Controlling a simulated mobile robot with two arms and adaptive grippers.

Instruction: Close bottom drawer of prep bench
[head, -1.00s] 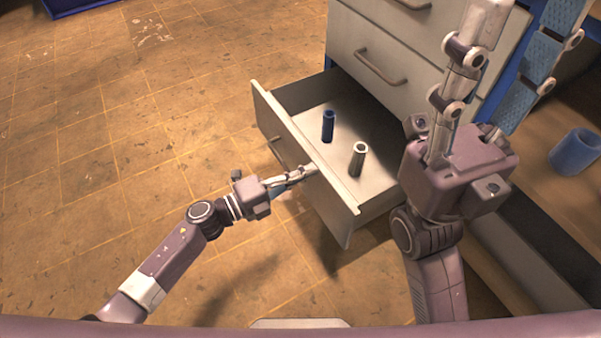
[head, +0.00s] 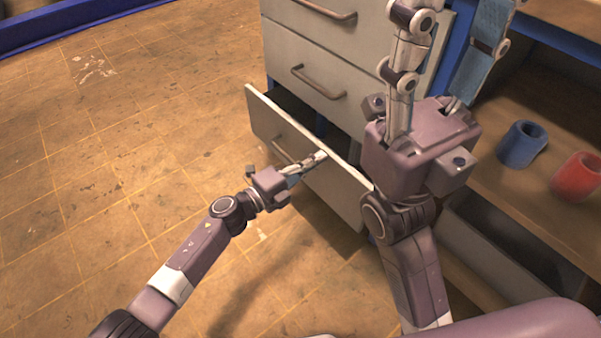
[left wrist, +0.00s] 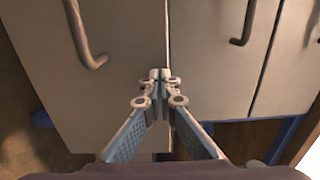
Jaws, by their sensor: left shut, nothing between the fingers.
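The bottom drawer (head: 315,172) of the grey prep bench (head: 290,45) stands partly open, with a dark gap behind its front's top edge. Its inside is mostly hidden. My left gripper (head: 322,156) is shut and empty, with its tips at the drawer front near the top edge. In the left wrist view the shut fingertips (left wrist: 160,75) are close to the drawer front (left wrist: 110,100), beside its edge; I cannot tell if they touch. My right gripper (head: 462,22) is raised in front of the bench, its fingers spread apart, tips near the top of the picture.
The upper drawers (head: 318,82) look shut. A blue cylinder (head: 522,143) and a red cylinder (head: 577,177) stand on a shelf at the right. The brown floor (head: 90,190) at the left is clear. My right arm covers the drawer's right end.

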